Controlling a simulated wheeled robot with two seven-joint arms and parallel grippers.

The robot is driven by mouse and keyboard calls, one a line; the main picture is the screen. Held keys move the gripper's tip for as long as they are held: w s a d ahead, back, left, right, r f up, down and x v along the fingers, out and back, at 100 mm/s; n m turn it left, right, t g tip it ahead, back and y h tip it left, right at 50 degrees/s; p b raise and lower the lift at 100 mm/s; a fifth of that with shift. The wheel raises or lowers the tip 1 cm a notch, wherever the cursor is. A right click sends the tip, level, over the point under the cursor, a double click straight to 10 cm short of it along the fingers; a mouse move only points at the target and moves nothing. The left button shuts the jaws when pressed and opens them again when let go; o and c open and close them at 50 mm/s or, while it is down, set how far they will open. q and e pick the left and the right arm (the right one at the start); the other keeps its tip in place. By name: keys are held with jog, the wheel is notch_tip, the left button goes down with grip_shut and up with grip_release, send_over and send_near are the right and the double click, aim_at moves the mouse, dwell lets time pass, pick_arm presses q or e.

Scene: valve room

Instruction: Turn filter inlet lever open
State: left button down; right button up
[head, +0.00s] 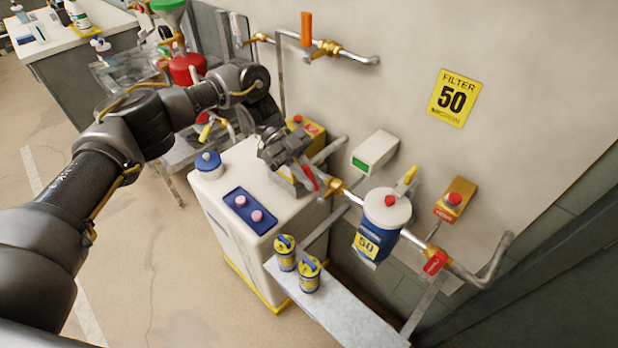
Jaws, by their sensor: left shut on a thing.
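The filter (368,242) is a blue housing with a white cap and a yellow "50" label, mounted on a pipe along the wall. On the pipe to its left is a brass valve (338,189) with a red lever, the filter inlet lever (310,178). My left gripper (303,172) is shut on this lever, and its jaws hide part of it. The lever points up and left from the valve, at an angle to the pipe. My right gripper is not in view.
A white cabinet (228,190) with a blue panel stands below my left gripper. Two small canisters sit on a grey shelf (345,312). Right of the filter are another red lever (436,262) and a yellow box with a red button (455,199). An orange lever (306,29) is on the upper pipe.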

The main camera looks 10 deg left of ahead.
pick_arm(q)
jog(key=shift+r, duration=0.1)
jog(key=c, duration=1.5)
grip_release()
jog(key=shift+o, duration=0.2)
jog(key=shift+a, duration=0.1)
jog(key=shift+w+a+b, duration=0.2)
jog(key=shift+w+b, duration=0.05)
jog(key=shift+b, duration=0.1)
jog(key=b+v, duration=0.2)
jog(key=v, duration=0.8)
jog(key=shift+r+b, duration=0.15)
jog(key=shift+b, duration=0.25)
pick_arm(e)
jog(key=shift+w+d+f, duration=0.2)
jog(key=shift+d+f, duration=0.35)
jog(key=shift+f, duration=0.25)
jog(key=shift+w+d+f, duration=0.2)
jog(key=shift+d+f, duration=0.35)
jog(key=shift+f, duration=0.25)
